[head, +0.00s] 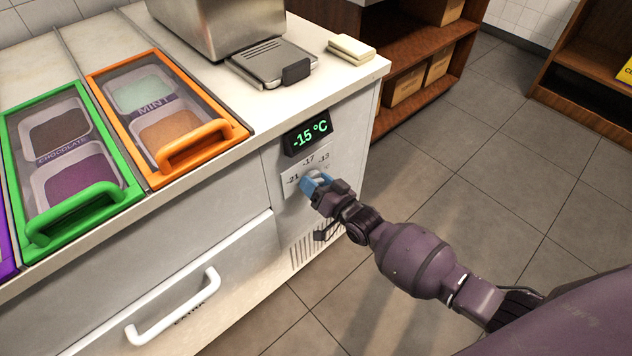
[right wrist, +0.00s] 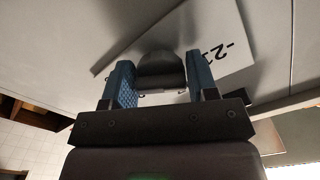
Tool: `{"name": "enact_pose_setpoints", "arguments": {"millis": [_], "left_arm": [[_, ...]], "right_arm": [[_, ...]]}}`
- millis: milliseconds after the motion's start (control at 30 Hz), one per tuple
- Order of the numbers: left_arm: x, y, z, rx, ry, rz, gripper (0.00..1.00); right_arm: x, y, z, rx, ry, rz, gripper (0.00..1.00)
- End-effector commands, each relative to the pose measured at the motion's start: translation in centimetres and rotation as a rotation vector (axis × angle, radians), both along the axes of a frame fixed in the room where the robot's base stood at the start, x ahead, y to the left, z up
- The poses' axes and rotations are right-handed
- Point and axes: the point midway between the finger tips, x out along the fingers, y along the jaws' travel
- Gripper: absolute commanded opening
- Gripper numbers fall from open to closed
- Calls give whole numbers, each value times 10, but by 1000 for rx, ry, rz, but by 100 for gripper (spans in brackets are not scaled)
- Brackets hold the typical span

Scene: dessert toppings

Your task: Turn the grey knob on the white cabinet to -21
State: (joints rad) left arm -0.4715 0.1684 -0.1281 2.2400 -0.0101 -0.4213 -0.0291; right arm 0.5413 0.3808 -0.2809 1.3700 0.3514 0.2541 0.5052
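The white cabinet (head: 235,165) has a control plate (head: 290,186) marked -21, -17 and -13 on its front. Above the plate, a black display (head: 307,133) reads -15 °C in green. The grey knob (right wrist: 161,70) shows in the right wrist view between the two blue fingers of my right gripper (right wrist: 161,82), with the -21 mark to its right. In the head view my right gripper (head: 316,184) is at the plate and hides the knob. Its fingers stand apart, one on each side of the knob; I cannot tell whether they touch it. My left gripper is not in view.
A white drawer handle (head: 175,308) juts out below left. Orange (head: 195,146) and green (head: 75,212) lid handles stand on the counter. A metal machine (head: 222,25) stands at the back. Tiled floor (head: 480,140) is open to the right.

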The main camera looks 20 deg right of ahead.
Motion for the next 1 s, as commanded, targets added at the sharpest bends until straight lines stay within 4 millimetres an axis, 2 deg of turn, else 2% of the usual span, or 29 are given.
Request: {"name": "enact_pose_setpoints", "arguments": {"millis": [33,133,400,533,667,1000], "left_arm": [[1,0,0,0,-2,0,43],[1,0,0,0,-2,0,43],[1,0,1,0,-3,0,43],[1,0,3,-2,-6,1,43],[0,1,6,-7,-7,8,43],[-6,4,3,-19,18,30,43]], "right_arm": [[0,0,0,0,0,0,61],[0,0,0,1,0,0,74],[-1,0,0,2,1,0,74],[-7,-3,1,2,1,-1,74],[-23,-9,2,1,0,-1,74],[-77,-28,3,0,-1,0,74]]}}
